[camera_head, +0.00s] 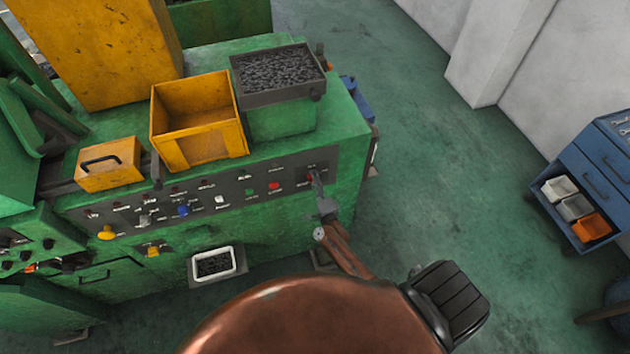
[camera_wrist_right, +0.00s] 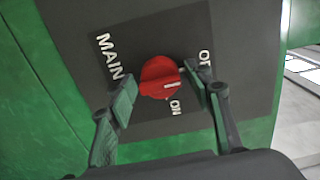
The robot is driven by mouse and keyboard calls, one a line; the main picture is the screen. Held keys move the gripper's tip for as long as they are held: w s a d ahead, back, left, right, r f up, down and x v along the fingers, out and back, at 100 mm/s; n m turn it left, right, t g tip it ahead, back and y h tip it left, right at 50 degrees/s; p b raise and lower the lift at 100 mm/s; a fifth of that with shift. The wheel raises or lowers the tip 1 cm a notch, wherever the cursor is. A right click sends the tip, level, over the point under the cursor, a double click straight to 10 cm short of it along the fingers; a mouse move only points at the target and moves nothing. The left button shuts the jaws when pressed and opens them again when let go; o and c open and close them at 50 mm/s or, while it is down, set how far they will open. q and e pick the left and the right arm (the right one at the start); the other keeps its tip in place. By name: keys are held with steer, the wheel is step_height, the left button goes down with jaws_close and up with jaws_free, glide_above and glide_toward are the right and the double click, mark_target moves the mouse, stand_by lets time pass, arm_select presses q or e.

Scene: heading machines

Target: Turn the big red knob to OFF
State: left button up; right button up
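The big red knob (camera_wrist_right: 158,73) sits on a dark panel in the right wrist view. White "MAIN" lettering is on its left, "ON" below right, and letters that look like part of "OFF" at upper right, partly hidden by a finger. My right gripper (camera_wrist_right: 160,80) is open, one finger on each side of the knob, with visible gaps. In the head view my right gripper (camera_head: 317,183) reaches the right end of the control panel (camera_head: 236,190) and largely hides the knob. My left gripper is out of view.
Several smaller buttons, including a red one (camera_head: 273,186) and a blue one (camera_head: 183,210), line the panel to the left. A yellow bin (camera_head: 200,141) and a tray of dark parts (camera_head: 279,70) stand above. Open floor lies right, before a blue cabinet (camera_head: 597,172).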

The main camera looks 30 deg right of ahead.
steer(key=shift+s+d, duration=0.1)
steer(key=shift+s, duration=0.05)
steer(key=v, duration=1.1)
steer(key=shift+s, duration=0.4)
steer(key=s+a+f+n+g+y+b, duration=0.1)
steer(key=s+f+n+g+b, duration=0.3)
steer(key=f, duration=0.9)
steer(key=s+a+f+n+g+y+b, duration=0.1)
steer(key=s+a+f+n+y+b, duration=0.15)
steer(key=s+f+n, duration=0.7)
steer(key=s+a+f+m+g+y+b, duration=0.1)
steer(key=s+f+g+b, duration=0.25)
steer(key=f, duration=1.25)
steer(key=s+d+f+n+g+b, duration=0.1)
steer(key=s+f+n+g+b, duration=0.1)
steer(key=s+f, duration=0.5)
steer(key=s+d+f+n+g+b, duration=0.1)
steer(key=s+f+n+g+b, duration=0.2)
steer(key=s+f, duration=0.4)
steer(key=s+f+n+g+b, duration=0.3)
steer(key=s+f, duration=0.5)
steer(key=s, duration=0.7)
steer(key=shift+s+d+n+h, duration=0.25)
steer(key=shift+d+n+h, duration=0.15)
steer(key=shift+n, duration=0.45)
